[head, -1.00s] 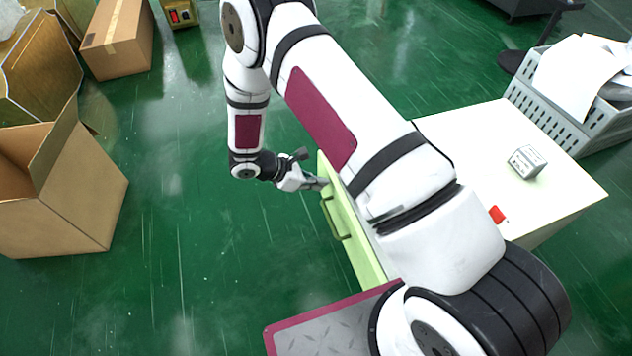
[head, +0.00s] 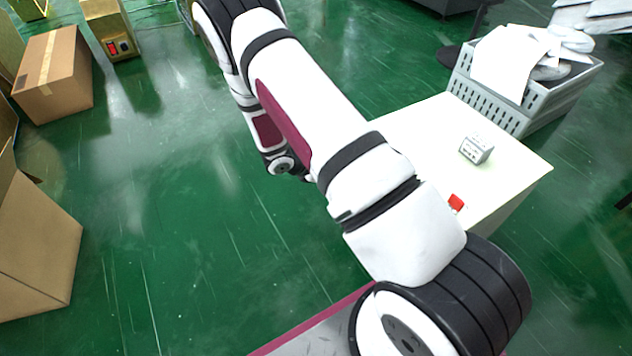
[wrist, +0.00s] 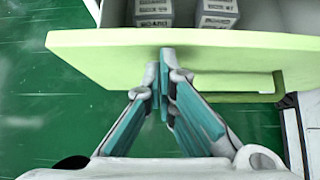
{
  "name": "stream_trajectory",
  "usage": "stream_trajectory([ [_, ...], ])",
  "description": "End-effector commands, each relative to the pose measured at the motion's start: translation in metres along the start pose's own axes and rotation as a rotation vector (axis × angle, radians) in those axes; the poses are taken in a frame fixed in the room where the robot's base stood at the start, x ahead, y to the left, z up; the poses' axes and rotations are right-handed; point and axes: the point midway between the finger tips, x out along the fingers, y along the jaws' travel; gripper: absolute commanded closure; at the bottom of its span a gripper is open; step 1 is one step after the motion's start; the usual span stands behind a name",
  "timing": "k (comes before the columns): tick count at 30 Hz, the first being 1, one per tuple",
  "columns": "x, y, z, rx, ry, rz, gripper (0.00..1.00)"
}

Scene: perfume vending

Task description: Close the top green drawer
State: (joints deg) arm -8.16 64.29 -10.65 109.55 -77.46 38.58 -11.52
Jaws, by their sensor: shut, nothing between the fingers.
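The green drawer front (wrist: 100,58) spans the wrist view, pale green with a handle (wrist: 245,97) below its right half. The drawer is open: I see into its grey inside, where boxes (wrist: 153,10) stand behind the front. My gripper (wrist: 164,80) is shut and empty, its fingertips at the drawer front, seemingly touching it. In the head view my own arm hides the drawer and the gripper. The white cabinet top (head: 410,125) shows to the right of my arm.
A small grey box (head: 476,150) and a red item (head: 456,202) lie on the cabinet top. A grey crate (head: 515,105) with white papers stands behind it. Cardboard boxes (head: 55,75) stand at the left. The green floor between is clear.

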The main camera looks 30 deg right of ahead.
Motion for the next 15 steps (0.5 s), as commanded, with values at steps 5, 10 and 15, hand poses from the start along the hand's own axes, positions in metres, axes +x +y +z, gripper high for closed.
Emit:
stream_trajectory([
  [5, 0.020, 0.000, 0.018, 0.002, -0.002, -0.001, 1.00],
  [10, 0.029, 0.000, 0.027, 0.001, -0.001, 0.000, 1.00],
  [15, 0.032, 0.000, 0.029, 0.001, 0.000, 0.000, 1.00],
])
